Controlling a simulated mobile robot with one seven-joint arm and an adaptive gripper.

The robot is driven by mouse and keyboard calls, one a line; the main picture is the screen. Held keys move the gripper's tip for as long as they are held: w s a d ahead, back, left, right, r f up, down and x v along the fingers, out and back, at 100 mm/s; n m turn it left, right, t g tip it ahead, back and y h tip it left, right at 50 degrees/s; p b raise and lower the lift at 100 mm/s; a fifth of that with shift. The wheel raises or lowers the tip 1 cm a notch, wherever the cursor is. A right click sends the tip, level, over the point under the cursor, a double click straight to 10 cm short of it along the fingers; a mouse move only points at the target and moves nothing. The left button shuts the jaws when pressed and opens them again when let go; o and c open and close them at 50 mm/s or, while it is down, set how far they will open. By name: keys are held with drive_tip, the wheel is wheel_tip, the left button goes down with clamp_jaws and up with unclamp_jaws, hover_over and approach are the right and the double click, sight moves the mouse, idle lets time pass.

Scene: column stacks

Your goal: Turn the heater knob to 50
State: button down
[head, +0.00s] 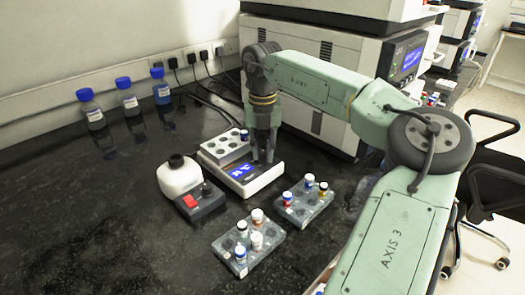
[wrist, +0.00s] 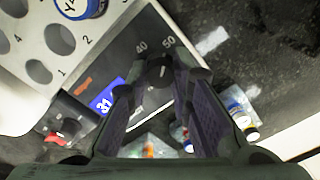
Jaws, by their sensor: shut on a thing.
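The heater (head: 252,186) is a white box with a blue display, standing on the black bench in the middle of the head view. In the wrist view its dark front panel (wrist: 190,22) carries the marks 40 and 50, and its display (wrist: 104,101) seems to read 31. The round black heater knob (wrist: 158,72) sits just below these marks; its exact pointer setting is hard to tell. My gripper (head: 263,158) points down at the right of the heater. In the wrist view its fingers (wrist: 158,86) are on both sides of the knob, shut on it.
A white block with holes (head: 226,146) sits on the heater, with one blue-capped vial. A black device with a red switch (head: 201,201) and a white bottle (head: 180,177) stand left. Grey vial racks (head: 247,258) (head: 306,207) stand in front. Blue-capped bottles (head: 130,106) line the wall.

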sight(263, 152)
drive_tip(key=shift+r+m, duration=0.1)
drive_tip(key=shift+m, duration=0.2)
idle(0.4)
drive_tip(key=c, duration=1.4)
unclamp_jaws()
drive_tip(key=shift+c, duration=0.2)
wheel_tip(263, 152, up, 12)
drive_tip(key=shift+d, duration=0.1)
